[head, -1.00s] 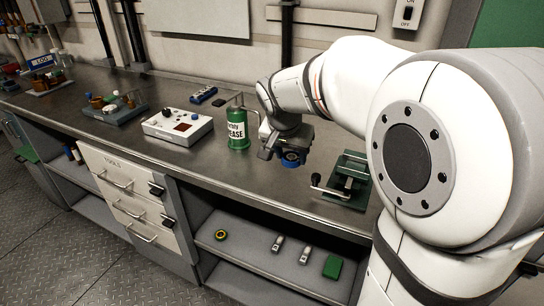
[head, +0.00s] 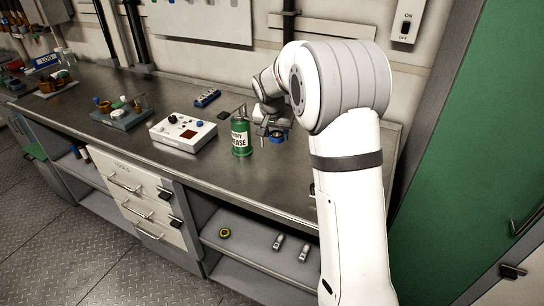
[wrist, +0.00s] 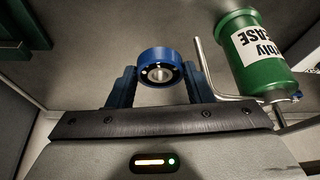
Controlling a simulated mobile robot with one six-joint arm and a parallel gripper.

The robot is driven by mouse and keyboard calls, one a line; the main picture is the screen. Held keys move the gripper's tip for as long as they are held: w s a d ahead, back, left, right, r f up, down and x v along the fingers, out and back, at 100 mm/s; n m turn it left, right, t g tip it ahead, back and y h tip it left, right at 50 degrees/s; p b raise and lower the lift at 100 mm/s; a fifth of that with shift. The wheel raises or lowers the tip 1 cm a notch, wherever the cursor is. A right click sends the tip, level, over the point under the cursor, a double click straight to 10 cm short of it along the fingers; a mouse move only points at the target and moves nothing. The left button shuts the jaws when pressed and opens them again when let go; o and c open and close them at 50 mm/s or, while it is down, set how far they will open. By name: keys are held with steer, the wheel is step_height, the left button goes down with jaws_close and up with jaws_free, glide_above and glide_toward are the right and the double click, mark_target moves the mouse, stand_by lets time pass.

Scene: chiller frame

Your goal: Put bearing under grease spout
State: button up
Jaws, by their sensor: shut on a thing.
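My gripper (wrist: 158,88) is shut on the bearing (wrist: 160,68), a blue ring with a metal centre, held between the blue fingers in the wrist view. In the head view the bearing (head: 277,137) is held above the bench, just right of the grease can (head: 241,138). The can is green with a white label and also shows in the wrist view (wrist: 257,54). Its thin grey spout (wrist: 204,68) runs beside the right finger in the wrist view. I cannot tell whether the bearing is under the spout's end.
A white control box (head: 183,131) stands left of the can on the bench (head: 190,168). A blue device (head: 207,98) lies behind it. A tray (head: 122,117) with small parts stands farther left. My arm hides the bench's right part.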

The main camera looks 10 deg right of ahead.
mark_target(277, 162)
step_height(277, 162, down, 10)
steer(key=shift+r+p, duration=0.15)
steer(key=shift+p, duration=0.15)
steer(key=shift+f, duration=0.25)
steer(key=o, duration=1.1)
steer(key=shift+r, duration=0.1)
steer(key=shift+c, duration=0.2)
steer(key=shift+r, duration=0.1)
